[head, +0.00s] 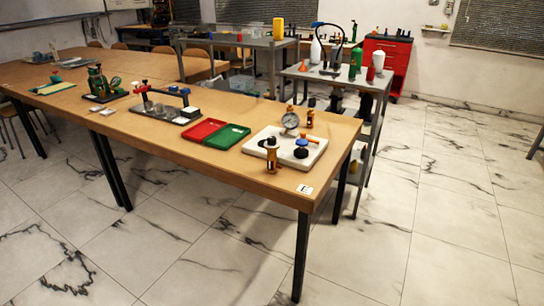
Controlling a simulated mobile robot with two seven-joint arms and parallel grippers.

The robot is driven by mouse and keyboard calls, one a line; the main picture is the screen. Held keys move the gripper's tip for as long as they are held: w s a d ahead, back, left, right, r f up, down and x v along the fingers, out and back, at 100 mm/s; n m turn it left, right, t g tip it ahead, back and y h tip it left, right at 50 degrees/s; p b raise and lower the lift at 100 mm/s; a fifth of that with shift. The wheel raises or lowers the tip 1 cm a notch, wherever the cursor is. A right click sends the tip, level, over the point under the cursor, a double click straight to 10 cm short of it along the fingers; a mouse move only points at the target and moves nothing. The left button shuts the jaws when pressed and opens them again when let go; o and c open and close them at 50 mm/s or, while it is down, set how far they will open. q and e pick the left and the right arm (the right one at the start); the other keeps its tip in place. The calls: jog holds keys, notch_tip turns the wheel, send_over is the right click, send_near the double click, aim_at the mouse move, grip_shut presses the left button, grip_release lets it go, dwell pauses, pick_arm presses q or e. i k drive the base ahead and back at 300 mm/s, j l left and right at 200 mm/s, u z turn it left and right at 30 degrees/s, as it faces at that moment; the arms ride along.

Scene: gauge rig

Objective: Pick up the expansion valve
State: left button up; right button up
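A brass fitting with a black top (271,156) stands upright at the front edge of the wooden table, at the near side of a white tray (262,133). It looks like a valve, but I cannot tell for sure that it is the expansion valve. On the tray are a round dial gauge (290,121), a small brass fitting (310,119) and a dark round part with a blue top (301,148). Some small brass parts there are too small to tell apart. Neither of my grippers is in view.
Red (203,130) and green (228,137) trays lie left of the white tray on the wooden table (180,143). A red-and-grey fixture (165,100) stands further left. A grey shelf cart (345,78) with bottles stands behind. The marble floor in front and right is clear.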

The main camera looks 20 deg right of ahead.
aim_at(272, 167)
jog(key=u, duration=0.35)
jog(key=l+u, duration=0.35)
jog(key=u, duration=0.15)
jog(key=l+u, duration=0.35)
jog(key=u, duration=0.15)
jog(key=l+u, duration=0.2)
jog(key=l, duration=0.25)
jog(key=k+l+u, duration=0.1)
jog(key=l+u, duration=0.15)
jog(key=l, duration=0.2)
jog(key=k+l, duration=0.1)
jog(key=l, duration=0.2)
jog(key=k+l+u, duration=0.1)
jog(key=l, duration=0.2)
jog(key=k+l, duration=0.1)
jog(key=l, duration=0.15)
jog(key=u, duration=0.05)
